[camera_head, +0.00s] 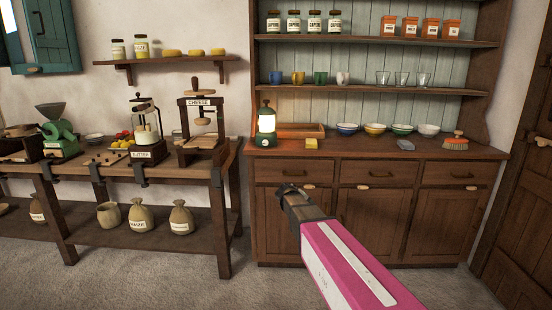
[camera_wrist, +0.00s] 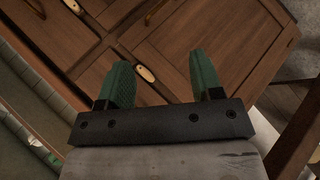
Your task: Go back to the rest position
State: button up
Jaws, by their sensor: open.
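My gripper (camera_head: 290,190) shows in the head view at the end of my pink and white arm, in front of the wooden dresser (camera_head: 322,222). In the wrist view my gripper (camera_wrist: 160,85) has two green fingers spread apart, with nothing between them. Behind the fingers are the dresser's doors and drawers, seen at a tilt. The gripper looks apart from the dresser front, below its counter.
A workbench (camera_head: 75,176) with a cheese press (camera_head: 201,122) stands at left. A wooden door (camera_head: 525,220) is at right. Floor shows between.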

jog(key=s+d+f+m+g+y, duration=0.2)
jog(key=s+f, duration=0.1)
jog(key=s, duration=0.6)
jog(key=s+d+f+m+g+y, duration=0.2)
jog(key=s+f, duration=0.2)
jog(key=s, duration=0.6)
jog(key=s+d+f+m+g+y, duration=0.1)
jog(key=s+d+f+g+y, duration=0.1)
jog(key=s, duration=0.7)
notch_tip(320, 180, down, 2)
jog(key=shift+s+m+g+y, duration=0.25)
jog(key=shift+m+g+y, duration=0.15)
jog(key=shift+y, duration=0.1)
